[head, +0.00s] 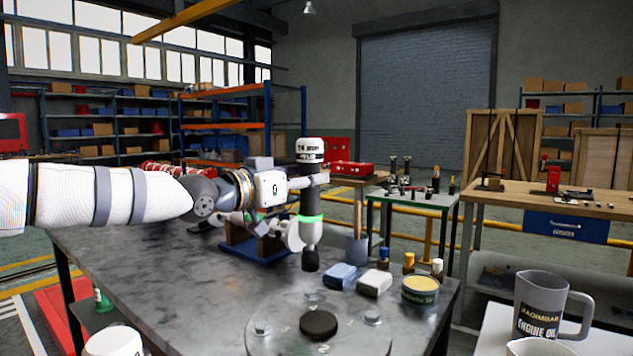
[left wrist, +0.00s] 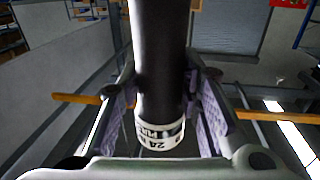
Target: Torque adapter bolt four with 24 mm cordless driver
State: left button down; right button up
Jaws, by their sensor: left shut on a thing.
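My left gripper (head: 311,181) is shut around the black body of the cordless driver (head: 311,236). The driver hangs upright, with a white labelled cap on top, a green band and a dark socket at its lower end. In the left wrist view the driver (left wrist: 160,70) stands between the pads, and its white band reads 24. The round grey adapter plate (head: 285,345) lies below, with bolt heads at its back (head: 312,296), right (head: 372,317) and left (head: 262,326). The socket is above the back bolt, apart from it. I cannot tell which is bolt four. My right gripper is out of view.
A black disc (head: 318,324) sits mid-plate. Blue (head: 342,277) and white (head: 375,283) blocks, a yellow-labelled tin (head: 420,291) and small bottles stand right of the driver. Pump parts on a blue stand (head: 255,250) are behind. A grey jug (head: 541,305) is at right. The table's left is mostly clear.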

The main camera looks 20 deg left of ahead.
aim_at(303, 214)
pick_arm(q)
jog(key=shift+f, duration=3.3)
dwell(0.9)
jog(key=shift+r+p, duration=0.55)
jog(key=shift+r, duration=2.45)
